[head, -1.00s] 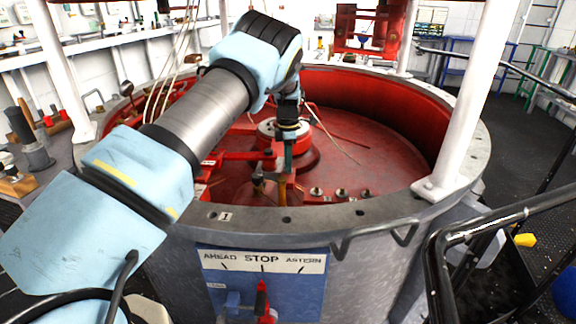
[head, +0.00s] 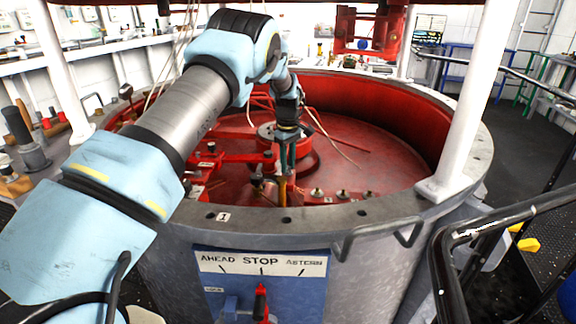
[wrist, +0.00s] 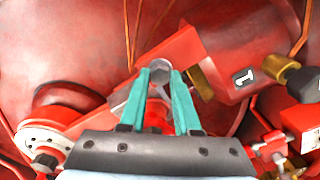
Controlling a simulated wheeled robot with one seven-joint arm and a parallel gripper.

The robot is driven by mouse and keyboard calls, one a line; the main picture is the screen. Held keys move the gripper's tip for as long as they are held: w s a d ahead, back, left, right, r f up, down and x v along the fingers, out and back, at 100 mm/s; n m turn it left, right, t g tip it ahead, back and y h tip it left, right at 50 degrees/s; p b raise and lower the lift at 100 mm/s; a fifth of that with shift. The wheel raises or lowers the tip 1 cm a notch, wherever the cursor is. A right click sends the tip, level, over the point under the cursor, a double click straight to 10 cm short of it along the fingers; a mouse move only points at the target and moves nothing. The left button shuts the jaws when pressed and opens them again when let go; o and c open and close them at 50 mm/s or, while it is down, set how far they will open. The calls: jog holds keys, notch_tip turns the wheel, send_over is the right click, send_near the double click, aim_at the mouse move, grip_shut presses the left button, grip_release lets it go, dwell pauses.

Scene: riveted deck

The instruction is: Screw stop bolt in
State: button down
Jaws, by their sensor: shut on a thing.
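My gripper (head: 284,168) reaches down inside the round red well, near its front wall. In the wrist view its two teal fingers (wrist: 159,80) close in a V on a grey bolt head, the stop bolt (wrist: 160,70). The bolt sits at the end of a red arm (wrist: 178,52); its shank is hidden, so I cannot tell how deep it is. In the head view the bolt is too small to make out between the fingers. A brass post (head: 283,191) stands just below the fingertips.
A red block with a "1" label (wrist: 243,77) and a black-tipped brass fitting (wrist: 290,82) lie right of the fingers. The grey well rim (head: 340,215) and a white post (head: 465,95) bound the space.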

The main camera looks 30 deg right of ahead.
jog(key=m, duration=0.4)
jog(key=shift+w+r+m, duration=0.1)
jog(key=shift+r+m, duration=0.1)
jog(key=shift+m, duration=0.2)
jog(key=m, duration=0.3)
jog(key=shift+m+b, duration=0.3)
jog(key=shift+b, duration=0.1)
jog(key=m, duration=0.7)
jog(key=shift+w+r, duration=0.1)
jog(key=m, duration=0.3)
jog(key=shift+m, duration=0.4)
jog(key=m, duration=0.4)
jog(key=shift+m, duration=0.3)
jog(key=m, duration=0.3)
jog(key=shift+m, duration=0.3)
jog(key=m+p, duration=0.1)
jog(key=m, duration=0.3)
jog(key=shift+m, duration=0.3)
jog(key=m, duration=0.4)
jog(key=shift+d, duration=0.1)
jog(key=m+p, duration=0.1)
jog(key=m, duration=0.4)
jog(key=shift+m, duration=0.4)
jog(key=m, duration=0.4)
jog(key=shift+m, duration=0.3)
jog(key=shift+m+p, duration=0.9)
jog(key=shift+m, duration=1.4)
